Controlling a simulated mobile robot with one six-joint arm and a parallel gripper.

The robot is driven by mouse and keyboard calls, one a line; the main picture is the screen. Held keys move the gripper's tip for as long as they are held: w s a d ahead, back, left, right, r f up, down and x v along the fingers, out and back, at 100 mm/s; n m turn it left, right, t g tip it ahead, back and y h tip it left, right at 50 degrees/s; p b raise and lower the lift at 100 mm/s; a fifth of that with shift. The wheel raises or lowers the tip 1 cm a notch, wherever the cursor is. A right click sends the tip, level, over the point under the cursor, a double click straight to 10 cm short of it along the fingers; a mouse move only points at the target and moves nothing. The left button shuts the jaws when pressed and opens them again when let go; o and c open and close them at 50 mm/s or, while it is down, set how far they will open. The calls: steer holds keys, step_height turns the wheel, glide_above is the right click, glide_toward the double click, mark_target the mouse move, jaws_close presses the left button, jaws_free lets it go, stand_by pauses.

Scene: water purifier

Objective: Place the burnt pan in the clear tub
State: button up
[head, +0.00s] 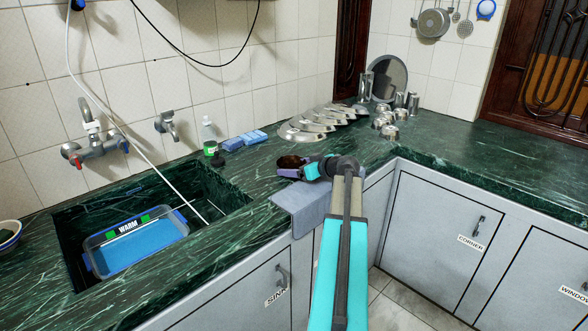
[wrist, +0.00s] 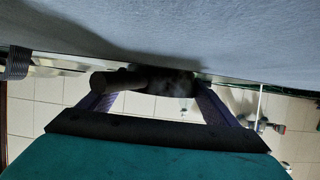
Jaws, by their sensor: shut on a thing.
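The burnt pan (head: 291,161) shows as a small dark, brownish bowl shape at the counter's front edge, just above a grey-blue cloth. My gripper (head: 297,170) is shut on it. In the wrist view the dark pan (wrist: 165,82) lies between the two fingers of my gripper (wrist: 152,100), close to the cloth. Part of the pan is hidden by the gripper, and I cannot tell whether it touches the cloth or counter. The clear tub (head: 180,243), with a blue rim and blue water labelled WARM, sits in the sink at the left, apart from my gripper.
The cloth (head: 303,203) hangs over the counter edge. A tap (head: 97,145) and white hose (head: 160,175) stand over the sink (head: 225,199). The counter between sink and pan is clear.

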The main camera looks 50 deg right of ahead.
steer(key=o, duration=1.1)
steer(key=shift+s+r, duration=0.1)
steer(key=shift+r, duration=0.05)
steer(key=v, duration=1.1)
steer(key=shift+s+r, duration=0.1)
steer(key=shift+s, duration=0.3)
steer(key=shift+c, duration=0.3)
